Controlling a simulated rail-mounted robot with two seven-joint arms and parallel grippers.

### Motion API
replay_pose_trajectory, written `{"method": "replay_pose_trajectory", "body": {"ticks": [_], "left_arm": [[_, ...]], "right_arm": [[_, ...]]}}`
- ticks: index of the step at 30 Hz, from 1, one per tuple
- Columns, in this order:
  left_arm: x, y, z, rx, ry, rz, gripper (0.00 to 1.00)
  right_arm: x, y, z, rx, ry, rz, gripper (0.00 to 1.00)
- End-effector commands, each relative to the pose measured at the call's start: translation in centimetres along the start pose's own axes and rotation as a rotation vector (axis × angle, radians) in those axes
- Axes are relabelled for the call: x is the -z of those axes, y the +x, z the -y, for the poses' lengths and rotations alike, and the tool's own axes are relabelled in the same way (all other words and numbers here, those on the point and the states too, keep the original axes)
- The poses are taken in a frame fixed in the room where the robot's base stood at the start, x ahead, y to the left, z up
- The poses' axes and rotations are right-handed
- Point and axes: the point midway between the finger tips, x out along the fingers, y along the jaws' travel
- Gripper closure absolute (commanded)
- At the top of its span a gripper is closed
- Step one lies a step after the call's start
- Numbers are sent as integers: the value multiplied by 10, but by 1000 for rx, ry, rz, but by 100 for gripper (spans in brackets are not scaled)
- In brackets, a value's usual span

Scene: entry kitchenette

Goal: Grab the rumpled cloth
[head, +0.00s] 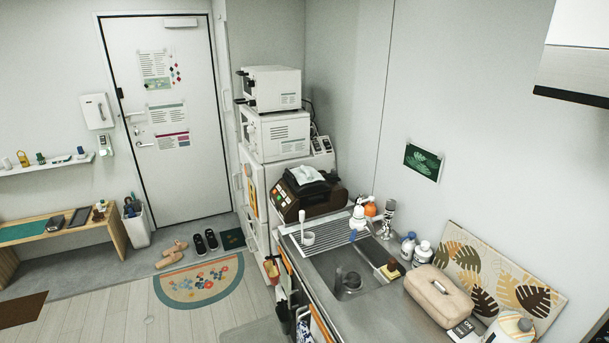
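A small pale, crumpled piece that looks like the rumpled cloth (307,173) lies on a dark item on top of the brown appliance (330,199), past the far end of the sink counter. It is too small to tell its folds or exact edges. Neither of my grippers is in the head view, so nothing is seen touching the cloth.
The counter holds a drying rack (326,235), a sink (349,284), bottles (422,254), a beige case (440,296) and a leaf-patterned board (513,270). Stacked white appliances (275,133) stand behind the brown one. Floor (110,306) at left is mostly clear.

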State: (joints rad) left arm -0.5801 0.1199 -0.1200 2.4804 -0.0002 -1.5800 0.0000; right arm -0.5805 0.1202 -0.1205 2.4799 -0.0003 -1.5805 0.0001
Motion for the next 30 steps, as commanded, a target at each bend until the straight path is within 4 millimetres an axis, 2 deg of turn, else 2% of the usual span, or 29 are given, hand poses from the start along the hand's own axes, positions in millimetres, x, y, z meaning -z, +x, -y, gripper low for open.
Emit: {"method": "replay_pose_trajectory", "body": {"ticks": [11, 17, 30], "left_arm": [[0, 0, 0, 0, 0, 0, 56], [0, 0, 0, 0, 0, 0, 38], [0, 0, 0, -1, 0, 1, 38]], "right_arm": [[0, 0, 0, 0, 0, 0, 57], [0, 0, 0, 0, 0, 0, 57], [0, 0, 0, 0, 0, 0, 57]]}}
